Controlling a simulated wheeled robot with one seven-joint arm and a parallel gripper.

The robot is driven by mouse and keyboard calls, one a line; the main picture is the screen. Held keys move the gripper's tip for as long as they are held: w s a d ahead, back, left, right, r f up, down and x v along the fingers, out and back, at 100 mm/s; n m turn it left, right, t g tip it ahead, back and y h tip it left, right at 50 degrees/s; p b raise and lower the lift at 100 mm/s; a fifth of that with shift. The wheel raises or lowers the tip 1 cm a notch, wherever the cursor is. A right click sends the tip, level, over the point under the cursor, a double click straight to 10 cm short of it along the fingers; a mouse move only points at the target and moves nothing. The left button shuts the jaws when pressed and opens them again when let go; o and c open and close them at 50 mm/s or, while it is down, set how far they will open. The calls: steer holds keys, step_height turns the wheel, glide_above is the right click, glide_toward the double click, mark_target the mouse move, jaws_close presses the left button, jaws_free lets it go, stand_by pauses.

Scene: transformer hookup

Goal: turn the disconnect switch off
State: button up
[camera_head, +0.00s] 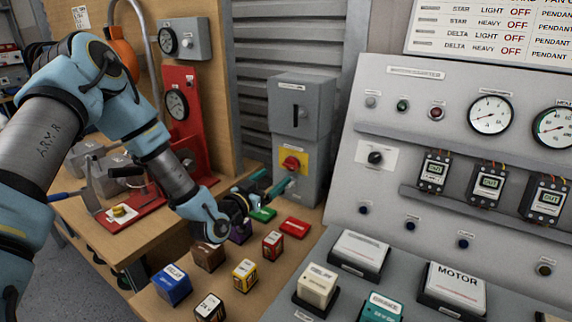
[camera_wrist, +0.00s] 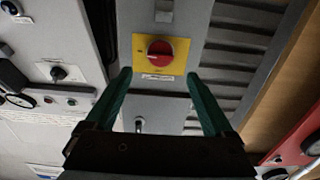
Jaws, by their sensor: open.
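The disconnect switch is a grey wall box (camera_head: 303,135) with a red rotary knob (camera_head: 291,163) on a yellow plate. In the wrist view the red knob (camera_wrist: 159,48) sits on its yellow plate (camera_wrist: 178,67) near the top centre, with a small label beside it. The knob's exact angle is hard to tell. My gripper (camera_head: 271,182) is open, its teal fingers pointing at the box just below the knob in the head view. In the wrist view my gripper (camera_wrist: 159,75) has nothing between its fingers, and the knob shows ahead of the gap, apart from the fingertips.
A sloped grey control panel (camera_head: 385,83) with gauges stands to the right. Several small coloured boxes, including a blue one (camera_head: 171,284), sit on the wooden bench below my arm. A red gauge stand (camera_head: 187,130) is at left. Grey slatted wall (camera_head: 270,45) lies behind.

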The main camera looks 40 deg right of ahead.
mark_target(288, 166)
steer(key=p+x, duration=0.2)
steer(key=x, duration=0.5)
steer(key=shift+d, duration=0.25)
steer(key=c, duration=1.4)
